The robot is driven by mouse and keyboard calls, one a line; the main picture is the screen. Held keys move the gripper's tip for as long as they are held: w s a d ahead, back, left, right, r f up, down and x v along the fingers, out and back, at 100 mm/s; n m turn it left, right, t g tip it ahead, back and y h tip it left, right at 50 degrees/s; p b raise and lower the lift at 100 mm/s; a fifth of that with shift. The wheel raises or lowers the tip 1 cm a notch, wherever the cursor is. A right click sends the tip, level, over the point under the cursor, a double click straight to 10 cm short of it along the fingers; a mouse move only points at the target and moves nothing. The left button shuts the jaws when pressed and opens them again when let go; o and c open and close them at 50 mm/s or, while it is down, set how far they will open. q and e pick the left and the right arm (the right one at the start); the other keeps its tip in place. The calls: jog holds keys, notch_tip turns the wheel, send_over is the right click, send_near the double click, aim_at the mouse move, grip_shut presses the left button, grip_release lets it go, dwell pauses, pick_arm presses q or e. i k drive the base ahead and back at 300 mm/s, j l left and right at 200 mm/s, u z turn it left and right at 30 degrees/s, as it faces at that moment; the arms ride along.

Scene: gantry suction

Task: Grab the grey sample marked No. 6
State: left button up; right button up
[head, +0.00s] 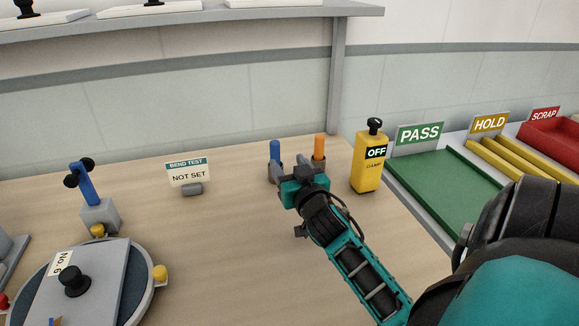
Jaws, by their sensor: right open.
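The grey sample marked No. 6 (105,280) is a flat square plate with a black knob and a white label. It lies on a round grey turntable (142,300) at the lower left, partly cut off by the picture's bottom edge. My right gripper (293,172) is open at mid-table, well to the right of the sample and away from it. Its fingers are near the blue peg (275,151) and the orange peg (319,147); I cannot tell whether they touch. My left gripper is not in view.
A blue-armed fixture (98,214) stands behind the turntable. A "BEND TEST NOT SET" sign (188,173) is at the back. A yellow box reading OFF (367,172) stands right of the pegs. Green PASS (450,190), yellow HOLD (525,160) and red SCRAP (557,140) trays are right.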

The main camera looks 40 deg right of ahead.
aim_at(81, 285)
jog(key=k+j, duration=0.3)
jog(key=k, duration=0.15)
jog(key=k+j, duration=0.35)
jog(key=k, duration=0.15)
jog(key=k+j, duration=0.3)
jog(key=k, duration=0.15)
